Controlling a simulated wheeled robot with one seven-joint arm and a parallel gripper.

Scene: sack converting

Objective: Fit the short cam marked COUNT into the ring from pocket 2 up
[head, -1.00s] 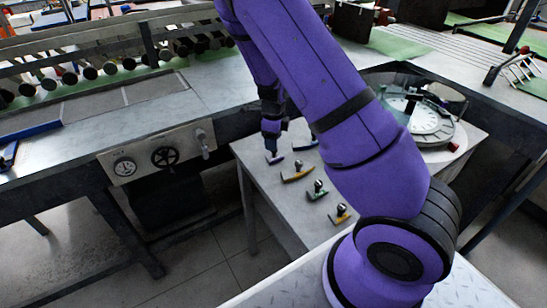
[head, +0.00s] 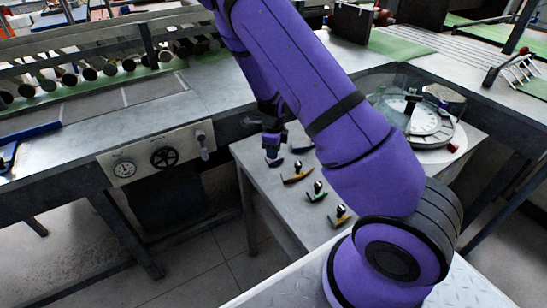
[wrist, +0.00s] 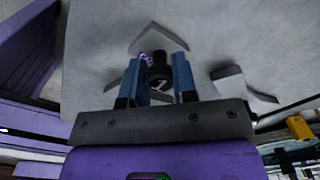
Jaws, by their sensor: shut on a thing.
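In the wrist view the fingers stand on both sides of the knob (wrist: 158,86), which has a white mark on top. A purple marking shows just beyond it, too small to read, so I cannot tell whether this is COUNT. The round ring fixture (head: 430,122), with a pale marked dial, sits at the table's right end; its pocket numbers are not readable.
A yellow cam (head: 297,176), a green cam (head: 317,195) and another yellow cam (head: 341,217) lie in a row on the small table (head: 262,186). A bench with a gauge and handwheel panel (head: 158,157) stands to the left.

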